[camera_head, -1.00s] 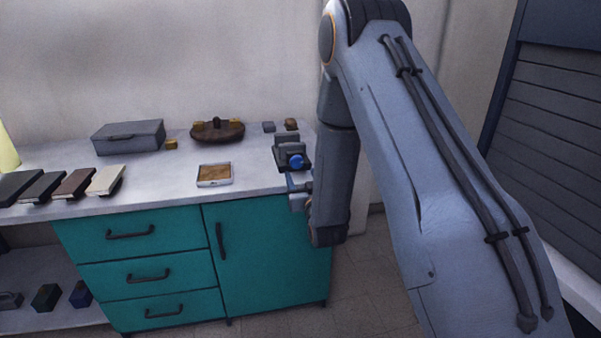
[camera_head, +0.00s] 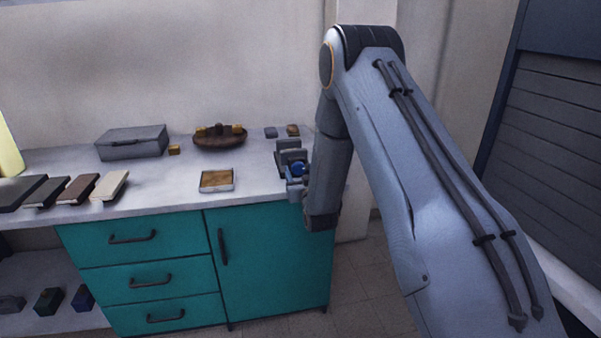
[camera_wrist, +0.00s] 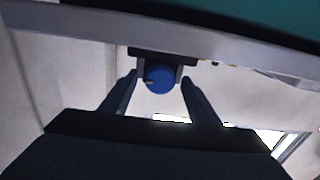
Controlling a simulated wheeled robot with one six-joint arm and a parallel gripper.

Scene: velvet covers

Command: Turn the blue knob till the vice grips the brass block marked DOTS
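The vice (camera_head: 289,148) is a dark grey device at the right end of the worktop. Its blue knob (camera_head: 298,169) faces the front and also shows in the wrist view (camera_wrist: 160,80). My gripper (camera_wrist: 160,84) has one finger on each side of the knob, with what look like narrow gaps between fingers and knob. In the head view my gripper (camera_head: 296,188) is just in front of the vice, partly hidden by my arm. I cannot make out a block in the vice jaws. Small brass-coloured blocks (camera_head: 174,150) lie elsewhere on the worktop; no marking is legible.
A round brown stand (camera_head: 219,141) bears brass-coloured pieces. A grey box (camera_head: 132,143), a shallow tray (camera_head: 217,188) and several flat books (camera_head: 108,187) lie to the left. Two small blocks (camera_head: 292,130) sit behind the vice. Teal drawers (camera_head: 139,263) are below.

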